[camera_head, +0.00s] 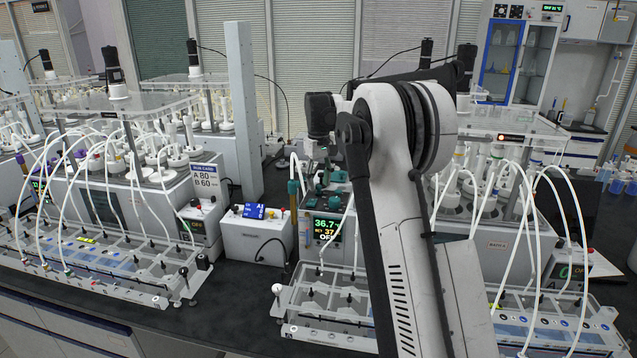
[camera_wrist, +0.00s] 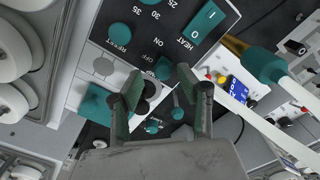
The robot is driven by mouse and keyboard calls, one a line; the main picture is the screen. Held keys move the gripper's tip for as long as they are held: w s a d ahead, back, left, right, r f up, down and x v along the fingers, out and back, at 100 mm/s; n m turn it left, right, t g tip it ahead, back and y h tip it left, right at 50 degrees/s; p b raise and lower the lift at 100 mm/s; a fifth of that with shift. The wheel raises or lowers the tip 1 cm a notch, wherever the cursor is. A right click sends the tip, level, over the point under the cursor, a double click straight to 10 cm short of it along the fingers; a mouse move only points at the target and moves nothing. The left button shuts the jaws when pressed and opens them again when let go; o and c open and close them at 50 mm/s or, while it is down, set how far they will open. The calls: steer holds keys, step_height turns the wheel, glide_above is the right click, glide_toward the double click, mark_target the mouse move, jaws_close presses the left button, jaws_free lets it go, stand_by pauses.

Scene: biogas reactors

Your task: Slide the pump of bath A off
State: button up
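My gripper (camera_wrist: 158,78) is open in the wrist view, its two fingers apart over a control panel (camera_wrist: 100,68) with teal controls. Between the fingertips is a small teal part (camera_wrist: 163,69), close to the printed words ON and OFF. I cannot tell whether a finger touches it, nor its exact position along ON and OFF. In the head view my gripper is mostly hidden behind my arm, near the top of a heater unit (camera_head: 327,228) whose display reads 36.7. No label in view clearly names this unit as bath A.
The panel also carries a teal HEAT rocker (camera_wrist: 205,24) and a round teal knob (camera_wrist: 121,34). A teal-capped fitting (camera_wrist: 265,65) stands at the right. A white box with a blue label (camera_head: 262,235) stands left of the unit. White tubes crowd both sides.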

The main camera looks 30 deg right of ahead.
mark_target(319, 185)
steer(key=shift+r, duration=0.1)
step_height(319, 185, up, 12)
stand_by(0.6)
steer(key=shift+s+a, duration=0.1)
stand_by(0.3)
